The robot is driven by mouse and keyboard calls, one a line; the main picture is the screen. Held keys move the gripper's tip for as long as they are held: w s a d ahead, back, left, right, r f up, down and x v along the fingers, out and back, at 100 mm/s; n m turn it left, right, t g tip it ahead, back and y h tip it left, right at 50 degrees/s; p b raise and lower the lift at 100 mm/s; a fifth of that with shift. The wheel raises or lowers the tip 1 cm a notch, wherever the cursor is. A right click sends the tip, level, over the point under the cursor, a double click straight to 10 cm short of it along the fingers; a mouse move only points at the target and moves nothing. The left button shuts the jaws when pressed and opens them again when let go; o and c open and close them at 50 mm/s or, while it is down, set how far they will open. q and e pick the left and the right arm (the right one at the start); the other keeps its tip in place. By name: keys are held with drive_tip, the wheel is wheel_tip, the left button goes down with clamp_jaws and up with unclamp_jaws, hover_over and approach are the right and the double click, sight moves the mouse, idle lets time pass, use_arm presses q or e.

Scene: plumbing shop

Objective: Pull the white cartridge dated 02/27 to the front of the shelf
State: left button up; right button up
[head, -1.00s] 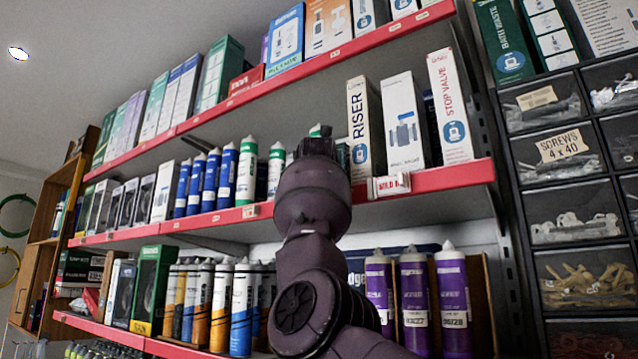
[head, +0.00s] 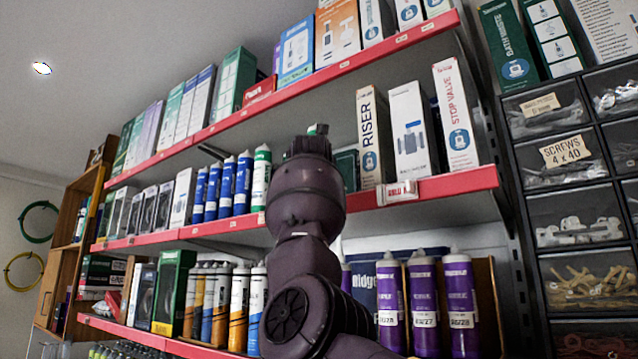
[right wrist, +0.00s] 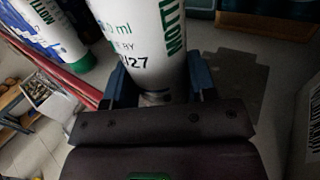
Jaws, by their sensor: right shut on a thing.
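My right gripper (right wrist: 160,82) is shut on a white cartridge (right wrist: 140,32) with green lettering. Its blue fingers lie on both sides of the cartridge in the right wrist view. The date on it ends in "/27"; its first part is not clearly readable. In the head view, my right arm reaches up to the middle shelf (head: 235,221), and its wrist hides the gripper and most of what is behind it. A green top (head: 318,129) shows just above the wrist. Another white cartridge with a green top (head: 260,178) stands to the left of the wrist. My left gripper is not in view.
Blue cartridges (head: 227,187) stand left of the white one on the middle shelf. A Riser box (head: 370,140) and a Stop Valve box (head: 455,115) stand to the right. A red-lettered label (head: 398,192) is on the shelf edge. Purple cartridges (head: 424,300) stand below.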

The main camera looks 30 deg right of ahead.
drive_tip(key=o, duration=1.3)
drive_tip(key=shift+s+a, duration=0.15)
drive_tip(key=shift+s, duration=0.15)
use_arm(q)
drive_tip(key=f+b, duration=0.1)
drive_tip(key=b, duration=0.1)
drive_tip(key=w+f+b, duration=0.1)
drive_tip(key=b, duration=0.1)
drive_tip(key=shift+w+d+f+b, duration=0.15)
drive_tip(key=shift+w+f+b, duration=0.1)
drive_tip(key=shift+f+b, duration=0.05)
use_arm(e)
drive_tip(key=v, duration=1)
drive_tip(key=shift+a+r, duration=0.1)
